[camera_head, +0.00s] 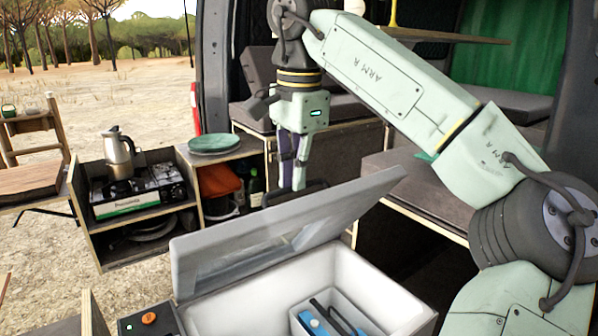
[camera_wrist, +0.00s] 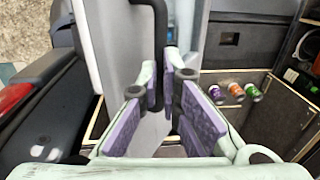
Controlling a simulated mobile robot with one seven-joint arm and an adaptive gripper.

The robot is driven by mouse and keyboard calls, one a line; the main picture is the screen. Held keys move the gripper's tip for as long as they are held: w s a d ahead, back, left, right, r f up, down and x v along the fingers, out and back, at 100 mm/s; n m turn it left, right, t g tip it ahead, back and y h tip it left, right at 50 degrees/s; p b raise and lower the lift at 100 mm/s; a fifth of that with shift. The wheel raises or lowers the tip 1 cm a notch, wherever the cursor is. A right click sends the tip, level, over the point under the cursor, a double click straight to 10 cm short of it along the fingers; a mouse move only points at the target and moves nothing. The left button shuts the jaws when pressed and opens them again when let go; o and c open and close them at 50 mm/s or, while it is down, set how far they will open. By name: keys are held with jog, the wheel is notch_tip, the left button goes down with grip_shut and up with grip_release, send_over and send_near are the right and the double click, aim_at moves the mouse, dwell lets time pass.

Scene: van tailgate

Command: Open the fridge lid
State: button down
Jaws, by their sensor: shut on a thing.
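The fridge lid (camera_head: 270,235) stands raised and tilted above the white fridge box (camera_head: 385,290) in the head view. The box's inside shows, with a blue object (camera_head: 318,322) and a dark bar in it. My gripper (camera_head: 293,185) is at the far edge of the lid, and the lid partly hides its fingertips. In the wrist view the purple-padded fingers of my gripper (camera_wrist: 168,80) are shut on a dark bar-shaped handle (camera_wrist: 158,28) beside the pale lid (camera_wrist: 112,45).
A camp stove (camera_head: 140,190) with a metal pot (camera_head: 118,152) stands on a wooden unit at left. Green plates (camera_head: 213,144) and bottles are near it. Several small cans (camera_wrist: 235,90) sit along a wooden box's edge. My arm spans the upper right.

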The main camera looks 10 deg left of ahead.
jog(key=shift+w+a+f, duration=0.15)
jog(key=shift+w+f, duration=0.05)
jog(key=shift+f, duration=0.55)
jog(key=c, duration=1.7)
grip_release()
jog(key=shift+w+a+f, duration=0.1)
jog(key=shift+w+a, duration=0.05)
jog(key=shift+w, duration=0.05)
